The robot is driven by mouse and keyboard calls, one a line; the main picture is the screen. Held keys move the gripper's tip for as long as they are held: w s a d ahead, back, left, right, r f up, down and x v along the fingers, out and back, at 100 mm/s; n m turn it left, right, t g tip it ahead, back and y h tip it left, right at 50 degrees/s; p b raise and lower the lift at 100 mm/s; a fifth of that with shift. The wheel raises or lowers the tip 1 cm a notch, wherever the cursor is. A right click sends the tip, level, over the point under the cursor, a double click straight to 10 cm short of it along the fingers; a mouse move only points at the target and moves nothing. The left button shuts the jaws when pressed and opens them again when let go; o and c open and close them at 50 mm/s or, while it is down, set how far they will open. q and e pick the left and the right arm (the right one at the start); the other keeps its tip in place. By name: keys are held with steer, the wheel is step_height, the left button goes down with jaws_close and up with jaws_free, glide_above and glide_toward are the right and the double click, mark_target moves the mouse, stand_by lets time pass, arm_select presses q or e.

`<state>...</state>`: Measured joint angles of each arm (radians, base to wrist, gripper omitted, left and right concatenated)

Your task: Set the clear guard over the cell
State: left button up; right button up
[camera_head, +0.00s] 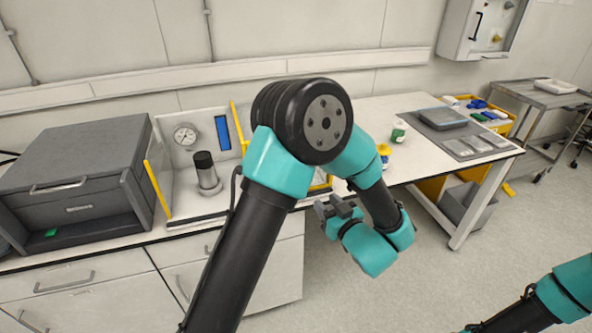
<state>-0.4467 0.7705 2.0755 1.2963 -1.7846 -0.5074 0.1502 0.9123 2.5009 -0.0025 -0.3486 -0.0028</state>
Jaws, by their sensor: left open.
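The cell (168,155) is a white-backed bay on the left bench, with a round gauge (186,135), a blue strip and a black-topped metal vessel (206,172) standing upright in it. Yellow-edged uprights (157,190) flank it. I cannot make out the clear guard as a separate piece; the yellow edges may belong to it or to the cell. My left gripper (337,208) is open and appears empty, in front of the bench, to the right of the cell. My left arm hides the cell's right part. My right gripper is out of view; only part of its arm shows at bottom right.
A dark grey cabinet (75,177) stands left of the cell. The right bench holds a green-labelled jar (398,131), a yellow-topped bottle (384,153) and a grey tray (442,118). A steel cart (540,95) stands at far right. The floor in front is clear.

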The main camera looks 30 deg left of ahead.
arm_select(q)
steer(key=x, duration=1.7)
steer(key=shift+w+a, duration=0.1)
steer(key=shift+w, duration=0.05)
steer(key=shift+c, duration=0.2)
steer(key=shift+f, duration=0.1)
jaws_close()
